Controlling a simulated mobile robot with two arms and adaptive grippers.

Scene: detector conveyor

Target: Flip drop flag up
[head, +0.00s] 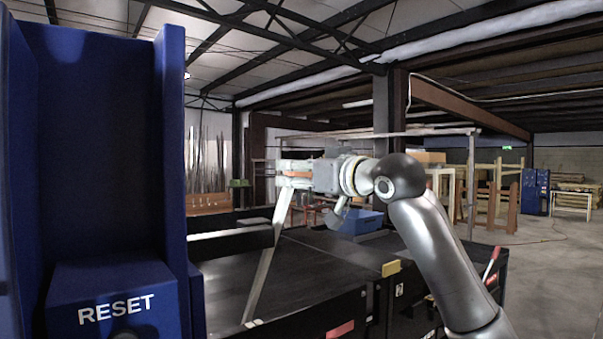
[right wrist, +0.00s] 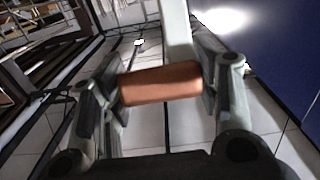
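The drop flag shows as a long pale bar (head: 262,280) in the head view, slanting from the conveyor up to my right gripper (head: 292,174). In the right wrist view a copper-coloured cylindrical handle (right wrist: 160,83) lies across between the two fingers of my right gripper, with both fingers against its ends. The pale bar (right wrist: 177,30) runs away from behind the handle. The flag's lower end is near the conveyor's front edge; its hinge is not clear. My left gripper is in neither view.
A tall blue housing with a RESET box (head: 115,300) fills the left of the head view. The black conveyor (head: 320,270) stretches under my right arm. A blue bin (head: 358,221) stands behind it, and a red-handled lever (head: 491,262) is at the right. Open floor lies further right.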

